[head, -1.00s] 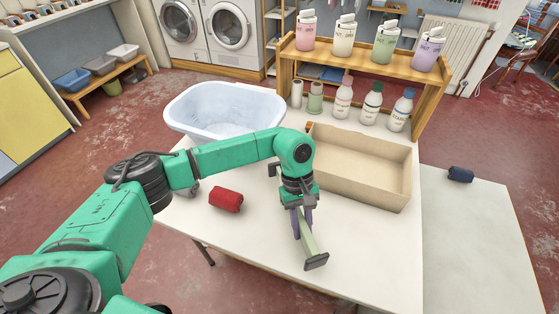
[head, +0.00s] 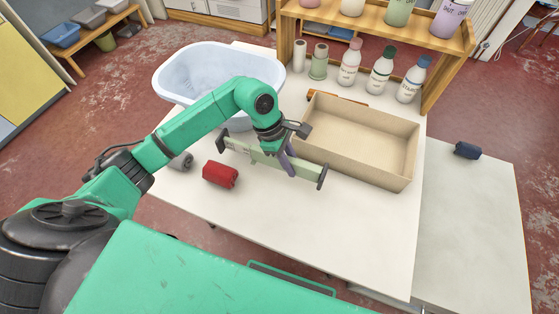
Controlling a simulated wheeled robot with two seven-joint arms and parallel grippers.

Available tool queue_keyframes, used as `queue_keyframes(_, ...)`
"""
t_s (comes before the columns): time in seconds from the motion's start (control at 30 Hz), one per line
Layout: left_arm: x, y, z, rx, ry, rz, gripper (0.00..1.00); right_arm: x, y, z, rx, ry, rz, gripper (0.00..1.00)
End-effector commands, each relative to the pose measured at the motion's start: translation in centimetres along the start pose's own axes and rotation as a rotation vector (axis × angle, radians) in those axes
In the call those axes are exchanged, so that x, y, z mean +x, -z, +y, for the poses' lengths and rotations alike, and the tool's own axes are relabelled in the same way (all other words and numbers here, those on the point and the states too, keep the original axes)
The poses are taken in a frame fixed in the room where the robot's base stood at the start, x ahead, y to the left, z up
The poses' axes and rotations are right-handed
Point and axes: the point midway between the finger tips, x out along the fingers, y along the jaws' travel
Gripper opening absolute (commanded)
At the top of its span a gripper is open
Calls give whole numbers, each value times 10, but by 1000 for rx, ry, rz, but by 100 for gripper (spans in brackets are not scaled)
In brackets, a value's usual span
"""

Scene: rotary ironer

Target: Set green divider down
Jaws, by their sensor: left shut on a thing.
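The green divider (head: 304,173) is a long pale green bar with dark end plates. The divider lies crosswise over the white table (head: 330,220), in front of the cardboard box (head: 365,150). I cannot tell whether it touches the tabletop. Part of it is hidden behind the gripper fingers. My right gripper is not in the head view.
A white basin (head: 205,70) stands behind. Several bottles (head: 381,70) stand by a wooden shelf (head: 440,85). A dark blue roll (head: 467,150) lies on the grey side surface. The table's front is clear.

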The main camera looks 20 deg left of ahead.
Motion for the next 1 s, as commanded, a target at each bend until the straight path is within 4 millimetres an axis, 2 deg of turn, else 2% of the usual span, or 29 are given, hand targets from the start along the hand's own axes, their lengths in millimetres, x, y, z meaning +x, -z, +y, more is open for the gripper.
queue_keyframes(0.1,-11,21,0,-3,2,2,0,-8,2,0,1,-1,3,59)
queue_keyframes(0.2,-12,30,0,0,1,0,0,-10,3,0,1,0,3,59)
queue_keyframes(0.43,18,43,-1,0,2,-2,0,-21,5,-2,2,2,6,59)
queue_keyframes(0.73,24,45,0,2,-1,1,0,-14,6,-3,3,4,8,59)
queue_keyframes(0.77,22,45,0,2,0,1,36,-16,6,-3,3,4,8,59)
queue_keyframes(0.8,22,45,0,2,0,1,51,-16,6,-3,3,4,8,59)
queue_keyframes(0.83,22,44,0,2,0,1,54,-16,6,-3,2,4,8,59)
queue_keyframes(1.0,22,44,0,2,0,0,54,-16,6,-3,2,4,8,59)
